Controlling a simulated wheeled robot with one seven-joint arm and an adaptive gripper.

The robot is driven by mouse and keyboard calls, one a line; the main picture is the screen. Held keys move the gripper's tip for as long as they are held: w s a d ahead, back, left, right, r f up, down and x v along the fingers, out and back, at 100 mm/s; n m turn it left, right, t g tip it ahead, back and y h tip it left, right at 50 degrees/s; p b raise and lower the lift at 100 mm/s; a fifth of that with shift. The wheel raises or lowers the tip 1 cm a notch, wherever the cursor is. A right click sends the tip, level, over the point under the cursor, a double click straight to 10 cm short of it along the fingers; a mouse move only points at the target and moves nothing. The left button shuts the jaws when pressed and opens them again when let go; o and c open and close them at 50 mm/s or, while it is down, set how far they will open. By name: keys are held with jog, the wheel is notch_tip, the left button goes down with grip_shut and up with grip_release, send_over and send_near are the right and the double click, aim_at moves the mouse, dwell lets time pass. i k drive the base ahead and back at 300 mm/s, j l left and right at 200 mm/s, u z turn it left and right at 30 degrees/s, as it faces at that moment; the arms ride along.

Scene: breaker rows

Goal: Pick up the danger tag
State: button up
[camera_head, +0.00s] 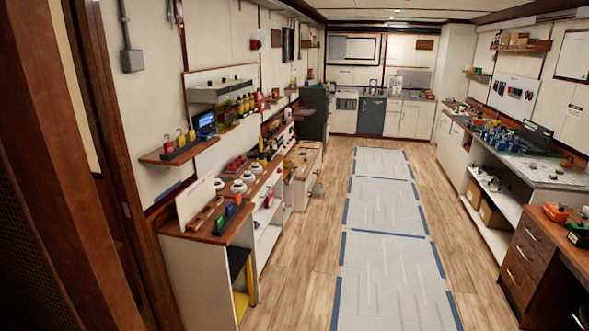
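I cannot pick out the danger tag for certain in the head view; things on the benches are too small to read. Small red items (236,164) sit on the long left workbench (205,233), beside several white round pieces (239,187). Another red and white item (261,101) shows by the wall above that bench. My gripper is not in view.
A wooden door frame (107,150) stands close on the left. Grey floor mats (385,262) with blue edges run down the clear middle aisle. The right bench (545,172) holds several tools, and a brown drawer unit (532,252) stands at the near right.

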aim_at(168, 146)
jog(key=i+u, duration=0.15)
jog(key=i, duration=0.35)
jog(key=i+l+u, duration=0.15)
jog(key=i, duration=0.35)
jog(key=i+l+u, duration=0.15)
jog(key=i, duration=0.3)
jog(key=i+l+u, duration=0.15)
jog(key=i, duration=0.35)
